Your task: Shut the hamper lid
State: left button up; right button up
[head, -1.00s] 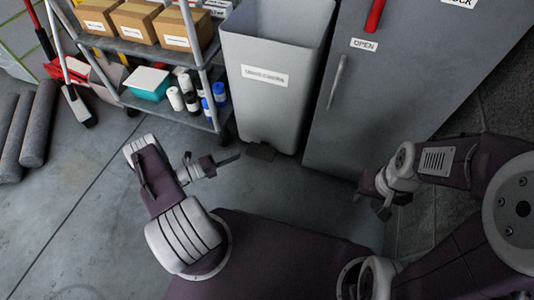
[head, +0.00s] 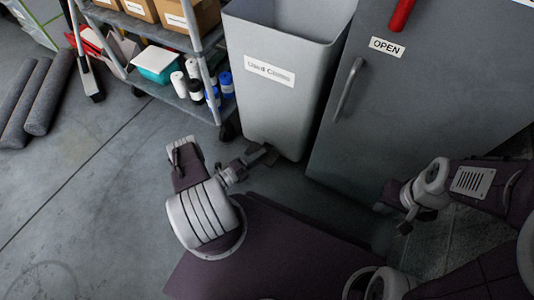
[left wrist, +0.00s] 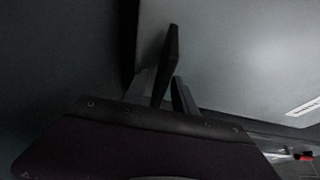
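The hamper is a tall grey bin (head: 268,105) with a white front label, standing between the shelf cart and the grey cabinet. Its top is open and its inside shows. The top edge of the frame cuts off its back, and I see no lid. A dark foot pedal (head: 268,154) is at the foot of its front. My left gripper (head: 254,157) is low at the pedal; I cannot tell if they touch. In the left wrist view, dark fingers (left wrist: 172,80) are close to the bin wall (left wrist: 235,65); their gap is unclear. My right gripper (head: 405,222) is before the cabinet, its fingers unclear.
The shelf cart (head: 165,85) with boxes and bottles stands left of the bin. The grey cabinet (head: 400,110) with a handle and an OPEN sign stands close on the right. Grey rolls (head: 45,100) lie at far left. The floor (head: 95,190) at left is clear.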

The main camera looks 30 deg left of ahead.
pick_arm(q)
jog(key=shift+b+x, duration=0.45)
jog(key=shift+x, duration=1.35)
grip_shut()
